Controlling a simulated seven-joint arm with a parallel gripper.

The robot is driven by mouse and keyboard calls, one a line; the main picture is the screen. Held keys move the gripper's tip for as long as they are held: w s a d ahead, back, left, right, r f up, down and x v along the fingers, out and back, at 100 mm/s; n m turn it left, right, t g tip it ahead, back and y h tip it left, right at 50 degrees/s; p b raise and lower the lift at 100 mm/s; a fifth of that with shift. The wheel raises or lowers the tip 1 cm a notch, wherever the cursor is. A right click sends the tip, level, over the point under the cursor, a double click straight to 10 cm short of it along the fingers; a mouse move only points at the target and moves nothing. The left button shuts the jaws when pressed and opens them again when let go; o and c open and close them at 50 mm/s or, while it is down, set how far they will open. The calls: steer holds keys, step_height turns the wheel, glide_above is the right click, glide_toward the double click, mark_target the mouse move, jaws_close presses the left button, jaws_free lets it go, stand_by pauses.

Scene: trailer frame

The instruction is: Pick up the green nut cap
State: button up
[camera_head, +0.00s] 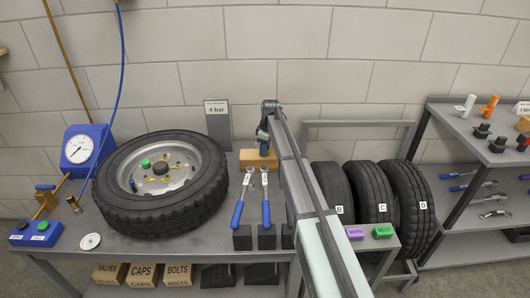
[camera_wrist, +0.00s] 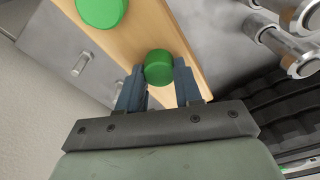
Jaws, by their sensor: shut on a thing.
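My gripper (camera_head: 264,143) is over a small wooden block (camera_head: 247,159) at the back of the bench, behind the two blue-handled tools. In the wrist view my gripper (camera_wrist: 159,80) has its two blue-grey fingers shut on a green nut cap (camera_wrist: 159,66). The cap sits between the fingertips, over the wooden block (camera_wrist: 152,28); whether it touches the block I cannot tell. A second green cap (camera_wrist: 100,11) is at the block's far left, apart from the fingers. In the head view my gripper hides the held cap. Another green piece (camera_head: 146,163) is on the wheel.
A large tyre (camera_head: 160,215) lies on the bench to the left. Two blue-handled tools (camera_head: 238,213) stand in front of the block. A sign (camera_head: 217,112) reading 4 bar is behind. Upright tyres (camera_head: 375,190) and a shelf (camera_head: 485,148) are at the right.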

step_height(320, 180, up, 9)
steer(key=shift+a+r, duration=0.1)
steer(key=s+a+n, duration=0.1)
steer(key=a, duration=0.5)
steer(key=s+a+r, duration=0.1)
steer(key=s+a, duration=0.1)
steer(key=a, duration=0.5)
steer(key=s+a+r+n, duration=0.1)
steer(key=s+a, duration=0.1)
steer(key=a, duration=0.5)
steer(key=shift+s+a+r+n, duration=0.1)
steer(key=shift+s+a+n, duration=0.05)
steer(key=shift+a+n, duration=0.15)
steer(key=s+a+r+n, duration=0.1)
steer(key=s+a, duration=0.2)
steer(key=a, duration=0.4)
steer(key=s+a+r+n, duration=0.1)
steer(key=s+a+n, duration=0.1)
steer(key=s+a, duration=0.2)
steer(key=a, duration=0.3)
steer(key=shift+s+g, duration=0.3)
steer(key=shift+g, duration=0.1)
glide_above(177, 163)
steer(key=shift+w+d+f, duration=0.1)
steer(key=shift+w+f, duration=0.05)
steer(key=shift+f, duration=2.4)
steer(key=shift+f, duration=0.2)
steer(key=shift+f, duration=1.05)
